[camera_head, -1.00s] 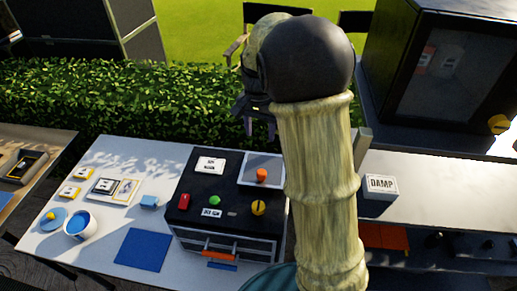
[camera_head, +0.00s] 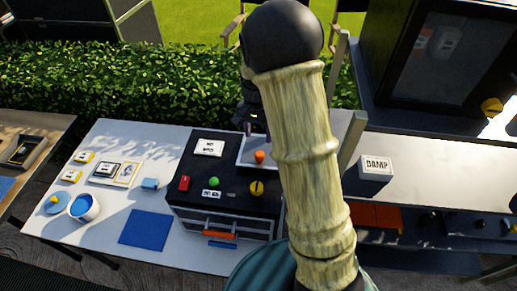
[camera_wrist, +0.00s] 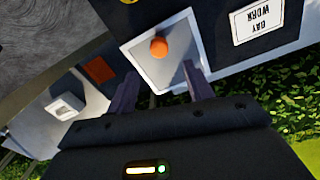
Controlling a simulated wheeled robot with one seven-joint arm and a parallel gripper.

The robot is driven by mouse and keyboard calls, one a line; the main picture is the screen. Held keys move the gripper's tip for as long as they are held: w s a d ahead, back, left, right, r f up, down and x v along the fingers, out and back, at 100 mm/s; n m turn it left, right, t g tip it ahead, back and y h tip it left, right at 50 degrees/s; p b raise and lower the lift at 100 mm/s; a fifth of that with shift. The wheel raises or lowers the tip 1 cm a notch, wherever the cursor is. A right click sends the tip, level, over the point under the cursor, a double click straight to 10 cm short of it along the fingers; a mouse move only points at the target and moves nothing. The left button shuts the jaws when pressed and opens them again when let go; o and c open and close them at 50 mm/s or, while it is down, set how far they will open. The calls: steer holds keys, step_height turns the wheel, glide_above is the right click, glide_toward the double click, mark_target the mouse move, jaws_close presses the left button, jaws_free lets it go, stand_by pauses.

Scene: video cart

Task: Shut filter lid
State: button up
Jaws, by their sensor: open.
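A square grey panel with a pale rim (camera_head: 247,160) and an orange knob (camera_head: 259,157) sits at the back right of the black drawer unit's top; I take it for the filter lid. In the wrist view the panel (camera_wrist: 143,62) is just beyond my gripper (camera_wrist: 160,90), with the orange knob (camera_wrist: 159,47) farther out. My gripper is open, its two dark fingers apart with nothing between them. I cannot tell whether the fingers touch the panel or how far the lid is shut. In the head view my arm covers the panel's right side.
The black drawer unit (camera_head: 228,183) carries a card (camera_head: 208,148), coloured buttons and drawers with orange and blue handles. A white table (camera_head: 105,218) holds a mug (camera_head: 84,208) and blue mat (camera_head: 144,230). A DAMP box (camera_head: 376,167) stands right. A hedge (camera_head: 100,95) runs behind.

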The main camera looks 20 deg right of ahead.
mark_target(260, 154)
step_height(260, 154, down, 9)
steer(key=shift+s+d+f+p, duration=0.1)
steer(key=shift+s+d+p, duration=0.05)
steer(key=shift+p, duration=0.95)
